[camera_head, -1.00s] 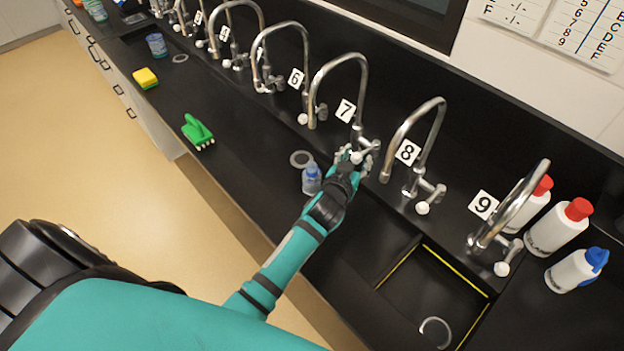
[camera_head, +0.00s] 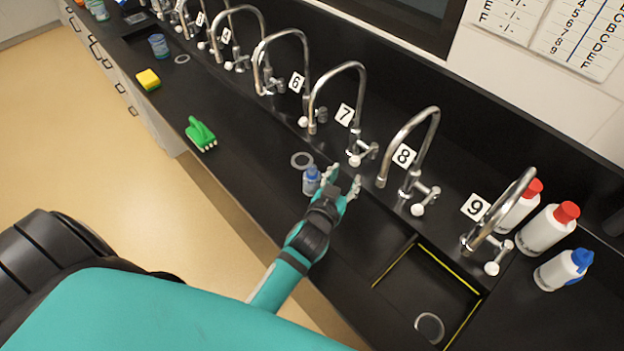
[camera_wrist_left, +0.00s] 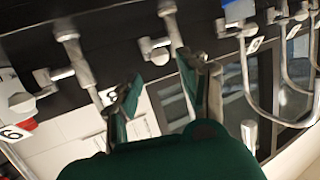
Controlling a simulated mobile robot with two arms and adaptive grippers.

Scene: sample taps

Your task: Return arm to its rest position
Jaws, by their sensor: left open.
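My left gripper (camera_head: 343,183) is open and empty over the black counter (camera_head: 245,165), in front of tap 7 (camera_head: 338,85). It is apart from that tap's white knob (camera_head: 354,160). My right gripper is not in view.
Tap 8 (camera_head: 410,140) and tap 9 (camera_head: 505,210) stand to the right, with a yellow-edged sink (camera_head: 400,262) in front. White bottles (camera_head: 548,229) stand at far right. A green brush (camera_head: 201,135), a yellow sponge (camera_head: 148,79) and a grey ring (camera_head: 301,160) lie on the counter.

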